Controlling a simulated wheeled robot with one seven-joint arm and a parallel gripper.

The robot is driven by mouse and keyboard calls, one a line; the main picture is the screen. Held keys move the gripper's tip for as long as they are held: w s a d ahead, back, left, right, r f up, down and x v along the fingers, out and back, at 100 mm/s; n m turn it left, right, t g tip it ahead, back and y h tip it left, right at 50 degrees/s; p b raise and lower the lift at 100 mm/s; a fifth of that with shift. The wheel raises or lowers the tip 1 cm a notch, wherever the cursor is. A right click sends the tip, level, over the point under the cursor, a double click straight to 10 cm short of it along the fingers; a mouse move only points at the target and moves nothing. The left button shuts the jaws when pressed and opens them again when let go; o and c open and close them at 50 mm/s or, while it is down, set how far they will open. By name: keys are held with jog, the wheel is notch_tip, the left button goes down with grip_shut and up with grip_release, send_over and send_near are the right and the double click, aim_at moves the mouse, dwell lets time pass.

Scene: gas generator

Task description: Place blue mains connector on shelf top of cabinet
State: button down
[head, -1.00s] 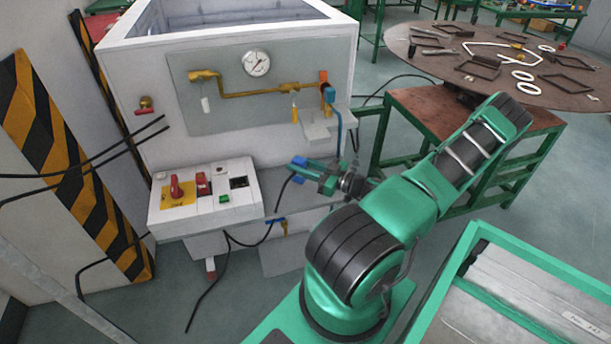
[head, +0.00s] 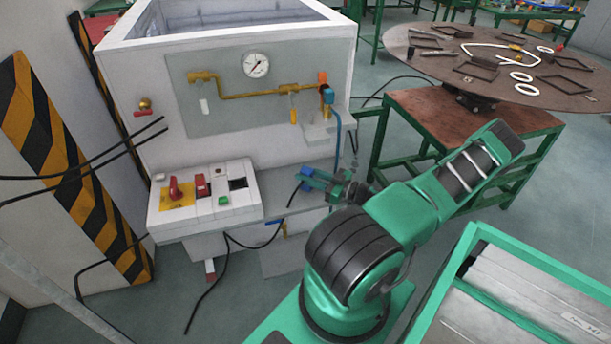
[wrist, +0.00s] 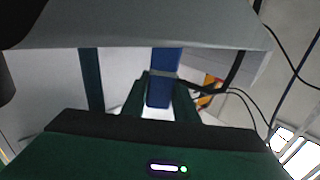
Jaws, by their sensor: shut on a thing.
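My gripper (head: 312,180) is shut on the blue mains connector (head: 306,173) in the head view, in front of the white cabinet (head: 270,150). A black cable hangs from the connector. The grey shelf top (head: 285,206) of the cabinet lies beside and behind the gripper, right of the control box. I cannot tell whether the connector touches the shelf. In the wrist view the blue connector (wrist: 163,88) stands between the fingers, its far end cut off by a large grey surface (wrist: 140,30).
The control box (head: 205,195) with red switches stands at left on the shelf. A blue valve with a blue hose (head: 337,125) is above right of the gripper. A round brown table (head: 470,60) stands at the back right. Black cables hang in front of the cabinet.

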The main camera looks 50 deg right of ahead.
jog(key=c, duration=1.4)
grip_release()
jog(key=shift+f, duration=0.1)
